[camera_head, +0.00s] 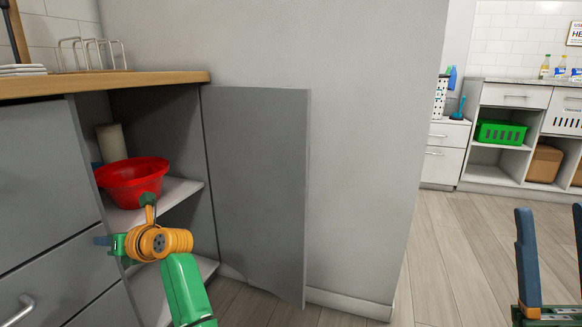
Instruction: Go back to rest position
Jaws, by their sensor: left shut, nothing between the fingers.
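My left arm comes up from the bottom left, with green and orange links. Its gripper (104,241), a small blue and green tip, shows just left of the orange joint, in front of the open cabinet and below the red bowl (133,182). It is shut and empty; its fingers are mostly hidden. The bowl stands on the cabinet's upper shelf (187,191), and an orange part of my arm overlaps its lower edge in the picture. My right gripper (552,212) is at the lower right edge, its two blue fingers apart and empty, partly cut off.
The grey cabinet door (257,190) stands open beside my left arm. A beige cylinder (111,142) is behind the bowl. A wooden counter (140,80) is above. A grey wall (365,150) stands in the middle. A green basket (500,132) sits far right; the floor (455,240) before it is clear.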

